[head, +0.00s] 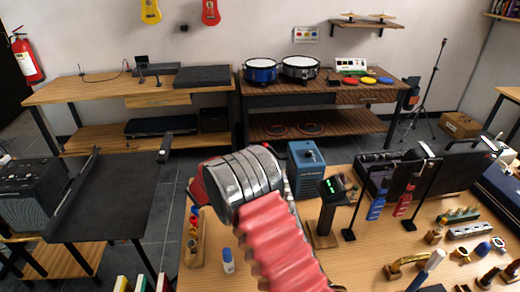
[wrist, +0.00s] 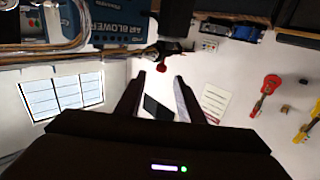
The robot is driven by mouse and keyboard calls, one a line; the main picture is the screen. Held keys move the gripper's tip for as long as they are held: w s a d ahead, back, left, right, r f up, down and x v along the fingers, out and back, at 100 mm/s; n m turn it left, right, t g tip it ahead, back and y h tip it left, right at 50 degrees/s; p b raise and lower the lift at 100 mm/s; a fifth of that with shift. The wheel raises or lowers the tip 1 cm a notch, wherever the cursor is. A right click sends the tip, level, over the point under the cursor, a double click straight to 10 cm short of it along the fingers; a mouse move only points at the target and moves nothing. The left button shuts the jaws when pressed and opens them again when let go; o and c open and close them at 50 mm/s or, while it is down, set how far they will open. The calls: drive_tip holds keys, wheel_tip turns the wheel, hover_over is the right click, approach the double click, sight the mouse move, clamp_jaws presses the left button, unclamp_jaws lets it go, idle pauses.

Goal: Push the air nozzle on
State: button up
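A blue air blower box (head: 308,172) stands on the near wooden table, just right of my arm in the head view. Its labelled blue side (wrist: 120,18) shows at the top of the wrist view. A small dark fitting with a red tip (wrist: 162,67) is beyond my fingers in the wrist view; I cannot tell if it is the air nozzle. My gripper (wrist: 159,78) is open, its two black fingers apart with nothing visible between them. In the head view my arm's red ribbed sleeve and silver end hide the gripper.
A black stand with a green-lit display (head: 337,185) is close to the right of my arm. Thin black stands with blue and red bottles (head: 377,205) are farther right. A small white and blue bottle (head: 228,261) and a wooden rack (head: 194,240) are at the left.

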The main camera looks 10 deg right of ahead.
drive_tip(key=v, duration=0.6)
drive_tip(key=shift+a, duration=0.2)
drive_tip(key=shift+s+r, duration=0.1)
wheel_tip(320, 180, up, 12)
drive_tip(key=w+n+t+y, duration=0.3)
drive_tip(key=y, duration=0.5)
drive_tip(key=s+r+n+g+y, duration=0.2)
drive_tip(key=s+r+n+y, duration=0.2)
drive_tip(key=s+r+y, duration=0.35)
drive_tip(key=s+d+f+g+h, duration=0.1)
drive_tip(key=s+d, duration=0.3)
drive_tip(key=s, duration=0.9)
drive_tip(key=s+d+f+n+g, duration=0.1)
drive_tip(key=s+d+f+g, duration=0.2)
drive_tip(key=s, duration=0.9)
drive_tip(key=s+d+f+n+g+h, duration=0.1)
drive_tip(key=s+d+f+g, duration=0.2)
drive_tip(key=s, duration=1)
drive_tip(key=shift+s+d+g+h, duration=0.4)
drive_tip(key=shift+d+g, duration=0.2)
drive_tip(key=shift+d, duration=0.55)
